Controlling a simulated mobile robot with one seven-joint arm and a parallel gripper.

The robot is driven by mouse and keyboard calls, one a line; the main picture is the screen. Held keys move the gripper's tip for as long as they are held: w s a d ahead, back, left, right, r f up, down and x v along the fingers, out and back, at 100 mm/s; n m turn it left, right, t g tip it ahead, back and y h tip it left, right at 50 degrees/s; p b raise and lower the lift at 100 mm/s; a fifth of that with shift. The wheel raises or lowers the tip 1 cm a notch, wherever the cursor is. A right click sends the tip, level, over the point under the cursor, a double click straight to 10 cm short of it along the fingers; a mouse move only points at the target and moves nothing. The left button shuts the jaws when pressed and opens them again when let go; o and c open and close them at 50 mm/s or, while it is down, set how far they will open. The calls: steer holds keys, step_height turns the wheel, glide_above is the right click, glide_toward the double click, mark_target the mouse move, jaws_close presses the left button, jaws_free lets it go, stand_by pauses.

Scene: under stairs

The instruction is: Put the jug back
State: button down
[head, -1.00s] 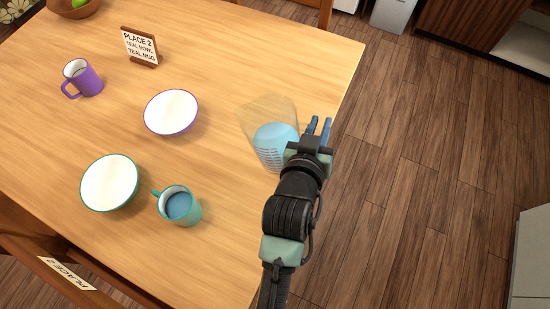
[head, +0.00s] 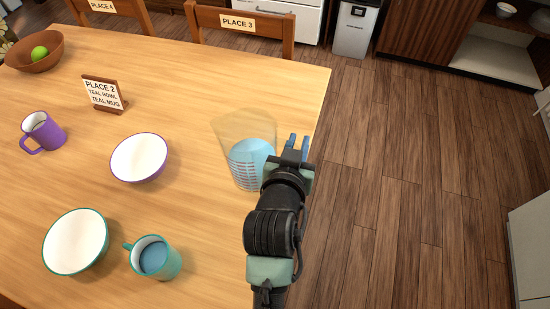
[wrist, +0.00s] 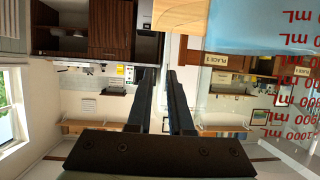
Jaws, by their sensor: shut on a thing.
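The jug (head: 248,160) is clear, with red volume marks and blue liquid in its lower part. It appears upright near the table's right edge in the head view; I cannot tell whether its base touches the table. In the wrist view the jug (wrist: 262,38) fills the upper right, upside down, with its mL marks showing. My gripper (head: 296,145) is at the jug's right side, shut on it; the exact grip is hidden. A teal mug (head: 155,258) with blue liquid stands at the table's front, beside a teal-rimmed bowl (head: 76,240).
A wooden bowl (head: 36,58) holds a green fruit. Chairs stand at the far side. The floor (head: 410,150) to the right is clear.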

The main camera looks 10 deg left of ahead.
step_height(320, 180, down, 7)
steer(key=shift+b, duration=0.35)
steer(key=c, duration=1.2)
jaws_free()
steer(key=shift+s+f, duration=0.1)
steer(key=shift+f, duration=0.3)
steer(key=shift+c, duration=0.2)
steer(key=o, duration=0.4)
steer(key=shift+r, duration=0.1)
steer(key=v, duration=1.2)
steer(key=shift+s+a, duration=0.15)
steer(key=shift+s, duration=0.2)
